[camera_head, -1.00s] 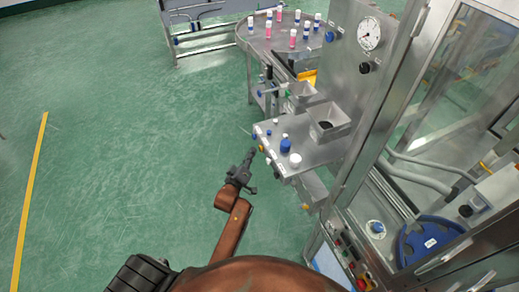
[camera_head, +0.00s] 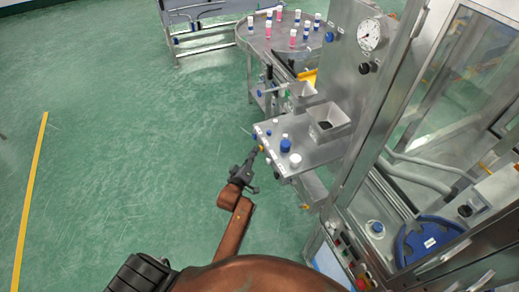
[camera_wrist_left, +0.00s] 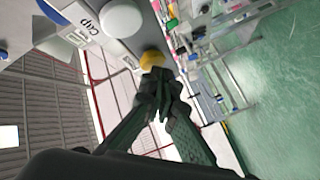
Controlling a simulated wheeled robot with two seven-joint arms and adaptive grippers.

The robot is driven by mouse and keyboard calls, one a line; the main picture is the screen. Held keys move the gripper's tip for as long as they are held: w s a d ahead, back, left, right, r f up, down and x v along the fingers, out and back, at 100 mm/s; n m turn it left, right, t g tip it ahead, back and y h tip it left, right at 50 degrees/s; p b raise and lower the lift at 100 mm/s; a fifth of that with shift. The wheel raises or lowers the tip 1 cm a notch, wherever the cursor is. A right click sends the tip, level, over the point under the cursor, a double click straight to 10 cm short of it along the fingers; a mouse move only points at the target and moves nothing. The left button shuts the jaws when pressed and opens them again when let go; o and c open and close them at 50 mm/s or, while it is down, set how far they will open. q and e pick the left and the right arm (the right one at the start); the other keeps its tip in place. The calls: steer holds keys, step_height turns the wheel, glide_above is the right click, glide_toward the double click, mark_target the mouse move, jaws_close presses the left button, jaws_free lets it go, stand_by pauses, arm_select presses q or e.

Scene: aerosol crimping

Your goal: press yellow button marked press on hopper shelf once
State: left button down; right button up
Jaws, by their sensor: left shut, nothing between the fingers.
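The yellow button (camera_head: 261,148) is on the front edge of the steel hopper shelf (camera_head: 312,155). It also shows in the left wrist view (camera_wrist_left: 152,59), right at the tips of my left gripper. My left gripper (camera_head: 254,152) is shut and empty, its fingertips at the button. In the left wrist view, the shut fingertips (camera_wrist_left: 158,75) overlap the button's lower edge, and I cannot tell whether they press it in. The button's marking is not readable. My right gripper is not in view.
A blue cap (camera_head: 285,146) and a white cap (camera_head: 295,160) stand on the shelf near a steel hopper (camera_head: 328,122). A round table (camera_head: 262,40) with several cans is behind. The glazed machine frame (camera_head: 385,130) stands at right. Green floor at left is clear.

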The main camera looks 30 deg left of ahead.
arm_select(q)
steer(key=shift+w+d, duration=0.25)
steer(key=shift+w, duration=0.05)
steer(key=shift+d, duration=0.1)
stand_by(0.7)
steer(key=shift+s+a+p, duration=0.55)
steer(key=shift+s+a, duration=0.1)
steer(key=shift+s, duration=0.05)
steer(key=s+a+p, duration=0.2)
steer(key=s+a, duration=0.1)
steer(key=shift+s+a, duration=0.15)
steer(key=shift+s, duration=0.25)
